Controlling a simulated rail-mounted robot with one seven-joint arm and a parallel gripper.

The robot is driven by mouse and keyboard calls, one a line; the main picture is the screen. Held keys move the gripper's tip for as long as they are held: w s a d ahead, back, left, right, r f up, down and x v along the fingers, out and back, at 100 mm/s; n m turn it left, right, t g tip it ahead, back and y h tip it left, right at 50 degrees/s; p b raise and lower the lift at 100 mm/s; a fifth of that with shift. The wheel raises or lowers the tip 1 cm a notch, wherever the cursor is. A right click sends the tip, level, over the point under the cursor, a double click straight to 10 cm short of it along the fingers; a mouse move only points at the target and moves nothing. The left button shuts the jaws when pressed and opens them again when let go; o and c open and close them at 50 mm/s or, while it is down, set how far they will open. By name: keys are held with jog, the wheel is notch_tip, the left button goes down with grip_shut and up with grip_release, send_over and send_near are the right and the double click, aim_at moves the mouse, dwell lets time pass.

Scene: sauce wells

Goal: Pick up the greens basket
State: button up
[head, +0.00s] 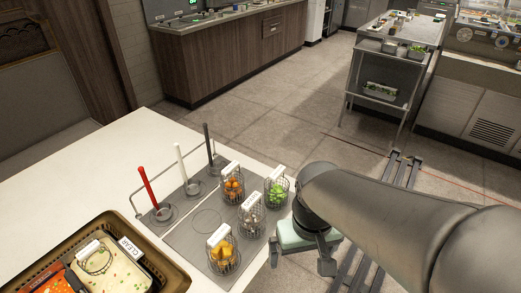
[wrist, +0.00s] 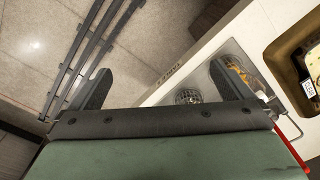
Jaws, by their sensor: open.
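The greens basket (head: 277,192) is a small dark wire basket with green contents and a white handle. It stands upright at the right end of the group of baskets on the counter. My gripper (head: 300,256) is open and empty, beyond the counter's right edge, below and to the right of the greens basket in the head view, apart from it. In the wrist view my gripper (wrist: 164,84) shows two spread dark fingers with floor and counter edge between them. I cannot make out the greens basket in the wrist view; the gripper may hide it.
Baskets with orange (head: 233,188), pale (head: 251,222) and yellow-orange (head: 223,256) contents stand close by. Red (head: 147,187), white (head: 182,163) and dark (head: 208,143) handles rise from wells behind them. A brown crate (head: 172,272) sits front left. The white counter (head: 75,190) is clear at left.

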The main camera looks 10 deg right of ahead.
dwell(0.7)
jog(key=w+r+n+p, duration=0.2)
jog(key=w+r+n, duration=0.3)
jog(key=w, duration=0.9)
jog(key=n+p, duration=0.4)
send_over(277, 184)
jog(key=f, duration=1)
jog(key=shift+d+f, duration=0.35)
jog(key=shift+f, duration=0.05)
jog(key=shift+a+f+p, duration=0.2)
jog(key=shift+f+p, duration=0.25)
jog(key=shift+f, duration=0.85)
jog(key=shift+a+f+p, duration=0.15)
jog(key=shift+f+p, duration=0.25)
jog(key=shift+f, duration=0.9)
jog(key=c, duration=1.1)
